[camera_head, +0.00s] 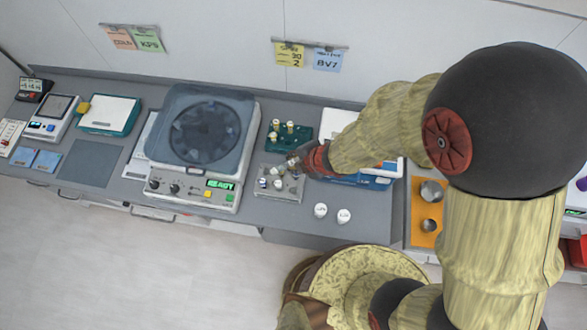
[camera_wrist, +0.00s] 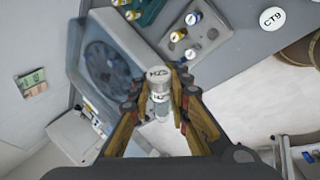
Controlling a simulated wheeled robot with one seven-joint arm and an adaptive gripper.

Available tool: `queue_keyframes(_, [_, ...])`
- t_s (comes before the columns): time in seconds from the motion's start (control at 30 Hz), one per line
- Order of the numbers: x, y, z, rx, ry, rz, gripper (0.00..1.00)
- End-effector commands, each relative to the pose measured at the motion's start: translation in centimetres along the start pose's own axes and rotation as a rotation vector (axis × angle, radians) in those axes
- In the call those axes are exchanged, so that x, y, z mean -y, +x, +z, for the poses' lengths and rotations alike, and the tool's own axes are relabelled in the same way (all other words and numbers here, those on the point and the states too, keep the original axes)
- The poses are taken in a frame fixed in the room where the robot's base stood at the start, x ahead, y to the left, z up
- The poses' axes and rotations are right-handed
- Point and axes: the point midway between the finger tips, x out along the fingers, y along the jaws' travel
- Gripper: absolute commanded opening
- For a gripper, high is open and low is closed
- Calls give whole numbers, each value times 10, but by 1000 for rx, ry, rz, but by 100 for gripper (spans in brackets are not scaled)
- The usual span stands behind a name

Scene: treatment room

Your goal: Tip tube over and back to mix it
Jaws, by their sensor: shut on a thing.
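My gripper (camera_head: 300,162) is above the back right of a small grey rack (camera_head: 293,196). In the wrist view, my gripper (camera_wrist: 155,103) is shut on a clear tube (camera_wrist: 161,108) with a white, marked cap. The cap faces toward the wrist camera and the clear body lies between the fingers. The tube is clear of the rack; its exact tilt is hard to tell. Several other tubes stand in the grey rack, some with blue or yellow parts. In the head view my fingers hide most of the held tube.
A centrifuge (camera_head: 190,185) with a bluish lid and a READY display stands left of the grey rack. A green rack (camera_head: 302,139) with several capped tubes is behind. Two white discs (camera_head: 320,210) (camera_head: 344,215) lie near the front edge. An orange mat (camera_head: 421,238) with metal cups is at right.

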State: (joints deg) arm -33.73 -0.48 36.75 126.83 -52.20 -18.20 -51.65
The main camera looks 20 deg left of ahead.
Motion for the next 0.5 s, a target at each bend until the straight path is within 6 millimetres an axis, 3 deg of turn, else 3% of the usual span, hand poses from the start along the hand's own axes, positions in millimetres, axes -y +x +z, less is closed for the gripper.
queue_keyframes(0.5, [2, 6, -1, 196, -114, -43, 3])
